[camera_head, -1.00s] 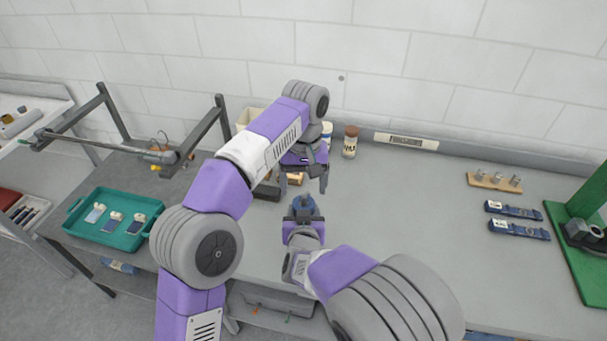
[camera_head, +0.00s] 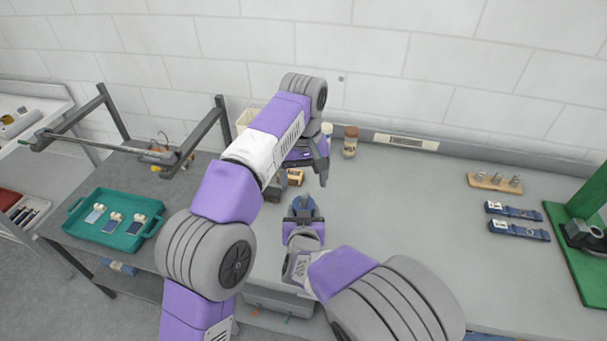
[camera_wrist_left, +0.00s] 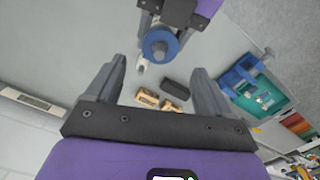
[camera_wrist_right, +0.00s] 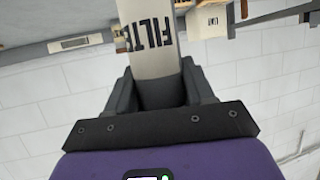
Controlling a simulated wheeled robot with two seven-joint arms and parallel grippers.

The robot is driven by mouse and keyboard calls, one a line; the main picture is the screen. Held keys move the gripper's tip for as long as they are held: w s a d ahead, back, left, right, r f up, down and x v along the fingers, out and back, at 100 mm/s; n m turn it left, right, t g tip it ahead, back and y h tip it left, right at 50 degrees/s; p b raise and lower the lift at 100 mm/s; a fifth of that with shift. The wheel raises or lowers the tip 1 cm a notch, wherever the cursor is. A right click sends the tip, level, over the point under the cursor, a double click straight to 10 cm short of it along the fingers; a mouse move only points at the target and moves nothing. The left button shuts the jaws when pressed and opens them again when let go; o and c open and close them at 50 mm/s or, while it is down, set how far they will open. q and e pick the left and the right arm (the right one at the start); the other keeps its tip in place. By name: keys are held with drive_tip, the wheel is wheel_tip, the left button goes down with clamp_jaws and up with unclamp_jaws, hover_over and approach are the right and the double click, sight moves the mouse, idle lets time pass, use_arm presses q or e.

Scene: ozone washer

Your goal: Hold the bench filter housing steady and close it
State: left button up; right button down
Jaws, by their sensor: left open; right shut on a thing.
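The filter housing is a pale cylinder with dark "FILTER" lettering, seen in the right wrist view (camera_wrist_right: 148,45). Its blue round top (camera_head: 304,208) shows in the head view, and in the left wrist view (camera_wrist_left: 160,44) it has a grey centre. My right gripper (camera_head: 302,220) is shut on the housing body and holds it below the blue top. My left gripper (camera_head: 319,176) is open and empty, above and behind the housing in the head view. In the left wrist view the blue top lies ahead, between the lines of its fingers and apart from them.
Small tan blocks (camera_wrist_left: 160,102) and a dark block (camera_wrist_left: 176,88) lie on the bench (camera_head: 420,230) near the left gripper. A brown-capped jar (camera_head: 350,143) stands by the wall. A green tray (camera_head: 82,238) is at left; blue straps (camera_head: 518,230) lie at right.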

sight(304, 197)
use_arm(q)
drive_tip(key=shift+f, duration=3.55)
drive_tip(key=c, duration=1.1)
drive_tip(key=shift+o, duration=0.2)
drive_tip(key=shift+m, duration=1.7)
drive_tip(key=shift+s, duration=0.1)
drive_tip(key=o, duration=1.2)
drive_tip(key=shift+c, duration=0.2)
